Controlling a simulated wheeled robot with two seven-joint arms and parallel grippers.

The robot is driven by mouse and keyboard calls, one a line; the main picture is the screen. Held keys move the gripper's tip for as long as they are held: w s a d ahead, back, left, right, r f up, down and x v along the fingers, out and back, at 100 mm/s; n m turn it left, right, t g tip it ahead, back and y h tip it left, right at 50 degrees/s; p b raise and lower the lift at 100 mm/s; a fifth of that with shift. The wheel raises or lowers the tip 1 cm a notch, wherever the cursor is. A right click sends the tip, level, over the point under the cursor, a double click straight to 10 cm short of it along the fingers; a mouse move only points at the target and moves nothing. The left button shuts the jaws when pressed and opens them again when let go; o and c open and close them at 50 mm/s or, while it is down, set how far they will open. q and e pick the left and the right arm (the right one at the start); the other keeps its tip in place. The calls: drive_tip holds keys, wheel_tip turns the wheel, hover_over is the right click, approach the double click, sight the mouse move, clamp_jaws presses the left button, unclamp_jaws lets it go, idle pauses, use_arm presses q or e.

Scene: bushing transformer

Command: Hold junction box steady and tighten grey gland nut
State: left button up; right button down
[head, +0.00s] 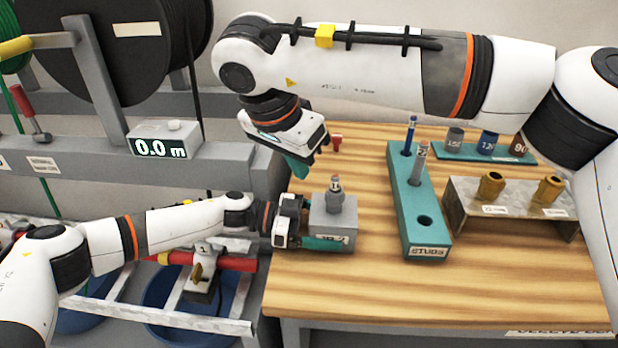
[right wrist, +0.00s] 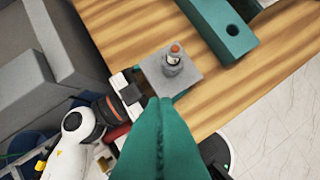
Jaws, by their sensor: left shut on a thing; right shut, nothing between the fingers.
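The grey junction box (head: 333,222), with a partly covered label on its front, sits at the left of the wooden table. My right gripper (head: 298,168) is shut and empty, above and left of the box, apart from the nut. Its closed teal fingers fill the lower right wrist view (right wrist: 158,108).
A teal stud rack (head: 420,215) holding two studs stands right of the box. A metal stand (head: 500,205) with two brass parts is farther right, before a teal tray (head: 470,153) of cylinders. A small red item (head: 336,142) is behind my right gripper.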

sight(327, 192)
drive_tip(key=s+d+r+m+t+y, duration=0.1)
drive_tip(key=s+d+m+t, duration=0.25)
drive_tip(key=s+d, duration=0.3)
drive_tip(key=shift+m, duration=0.45)
drive_tip(key=x, duration=0.3)
drive_tip(key=a+x, duration=0.1)
drive_tip(key=x, duration=0.3)
drive_tip(key=w+a+x, duration=0.1)
drive_tip(key=x, duration=0.2)
drive_tip(key=shift+w, duration=0.3)
drive_tip(key=shift+w+a, duration=0.45)
drive_tip(key=shift+w, duration=0.15)
drive_tip(key=shift+w+a, duration=0.4)
drive_tip(key=shift+w, duration=0.05)
use_arm(q)
drive_tip(key=shift+s, duration=0.1)
